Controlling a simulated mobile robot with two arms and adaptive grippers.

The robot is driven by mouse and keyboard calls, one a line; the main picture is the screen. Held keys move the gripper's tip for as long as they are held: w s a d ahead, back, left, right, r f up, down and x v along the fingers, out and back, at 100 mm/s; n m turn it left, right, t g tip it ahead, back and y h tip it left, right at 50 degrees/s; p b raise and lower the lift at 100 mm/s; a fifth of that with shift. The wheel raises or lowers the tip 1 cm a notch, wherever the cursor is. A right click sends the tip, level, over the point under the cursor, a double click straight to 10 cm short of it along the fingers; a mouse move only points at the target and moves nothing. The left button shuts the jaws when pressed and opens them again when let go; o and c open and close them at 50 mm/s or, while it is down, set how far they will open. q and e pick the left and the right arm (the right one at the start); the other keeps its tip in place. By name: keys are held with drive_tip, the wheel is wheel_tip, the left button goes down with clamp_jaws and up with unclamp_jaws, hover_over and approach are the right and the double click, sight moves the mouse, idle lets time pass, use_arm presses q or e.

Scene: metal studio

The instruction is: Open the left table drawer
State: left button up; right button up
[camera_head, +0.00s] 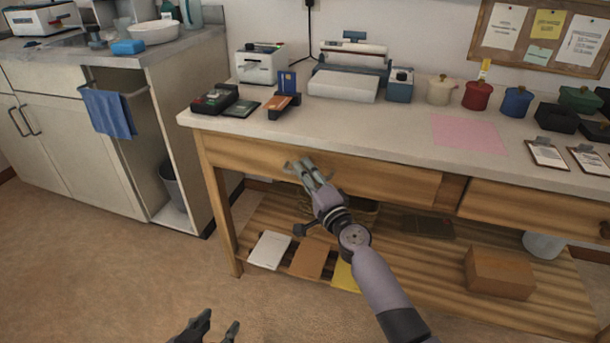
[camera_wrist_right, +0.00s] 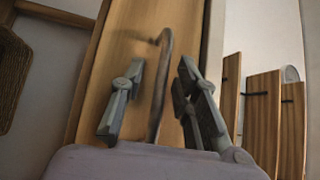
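The left table drawer (camera_head: 385,181) has a wide wooden front under the white tabletop and looks shut. My right gripper (camera_head: 305,168) is in front of the left part of the drawer. In the right wrist view the drawer front (camera_wrist_right: 127,45) fills the middle, with a dark curved handle (camera_wrist_right: 160,85) on it. The fingers of my right gripper (camera_wrist_right: 163,105) are apart, one on each side of the handle, with gaps visible. In the head view the gripper mostly hides the handle. My left gripper (camera_head: 213,331) is low at the bottom edge, fingers apart and empty.
The white tabletop (camera_head: 400,128) carries devices, pots and clipboards. A second drawer (camera_head: 535,210) is at the right. The lower slatted shelf holds a cardboard box (camera_head: 500,272) and papers. A cabinet (camera_head: 75,135) stands at the left. The floor in front is clear.

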clamp_jaws()
idle(0.8)
